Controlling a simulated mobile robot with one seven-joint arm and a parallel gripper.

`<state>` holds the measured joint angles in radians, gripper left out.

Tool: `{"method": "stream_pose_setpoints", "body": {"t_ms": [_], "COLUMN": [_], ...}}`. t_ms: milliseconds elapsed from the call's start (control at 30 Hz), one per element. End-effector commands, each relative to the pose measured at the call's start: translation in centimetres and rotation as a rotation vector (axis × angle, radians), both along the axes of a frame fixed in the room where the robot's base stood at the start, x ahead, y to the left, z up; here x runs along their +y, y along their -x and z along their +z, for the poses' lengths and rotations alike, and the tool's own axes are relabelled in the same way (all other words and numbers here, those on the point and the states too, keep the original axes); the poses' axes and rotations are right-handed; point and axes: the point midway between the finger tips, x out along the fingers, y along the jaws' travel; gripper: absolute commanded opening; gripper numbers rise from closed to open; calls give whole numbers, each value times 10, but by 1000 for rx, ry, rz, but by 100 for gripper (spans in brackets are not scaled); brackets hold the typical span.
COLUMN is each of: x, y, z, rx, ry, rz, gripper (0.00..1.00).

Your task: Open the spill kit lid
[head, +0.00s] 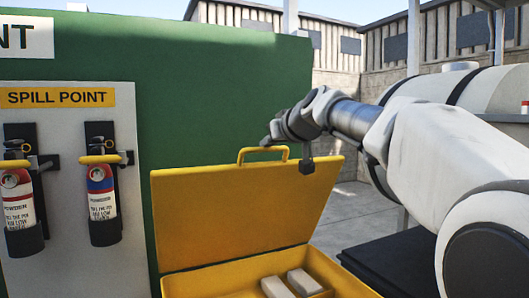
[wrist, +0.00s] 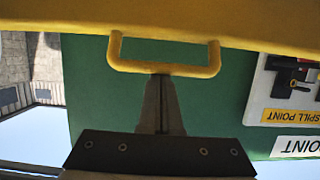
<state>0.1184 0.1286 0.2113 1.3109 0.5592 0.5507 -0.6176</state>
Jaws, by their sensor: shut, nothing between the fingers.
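The yellow spill kit lid (head: 235,210) stands raised, near upright, behind its open box (head: 230,282) in the head view. Its yellow handle (head: 263,153) is at the lid's top edge, and a dark latch (head: 307,166) hangs from that edge. In the wrist view the lid (wrist: 160,18) fills the top, with the handle (wrist: 165,68) below it. My gripper (wrist: 161,80) is shut and empty, its fingertips at the handle's bar. I cannot tell whether they touch it. In the head view my gripper (head: 269,142) is just above and beside the handle.
Pale blocks (head: 277,287) lie in the box. A green wall (head: 205,95) stands behind the lid, with two fire extinguishers (head: 101,200) on a pale panel at left. A dark surface (head: 400,262) and a pale tank (head: 445,90) are at right.

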Motion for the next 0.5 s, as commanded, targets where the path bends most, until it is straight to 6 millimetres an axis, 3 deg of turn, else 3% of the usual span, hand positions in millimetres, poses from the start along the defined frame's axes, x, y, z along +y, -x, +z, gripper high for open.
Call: {"method": "stream_pose_setpoints", "body": {"t_ms": [33,500], "x": [-3,-20], "y": [5,48], "z": [-9,-34], "rx": [-2,-1], "ry": [1,1], "rz": [-2,-2], "gripper": [0,0]}}
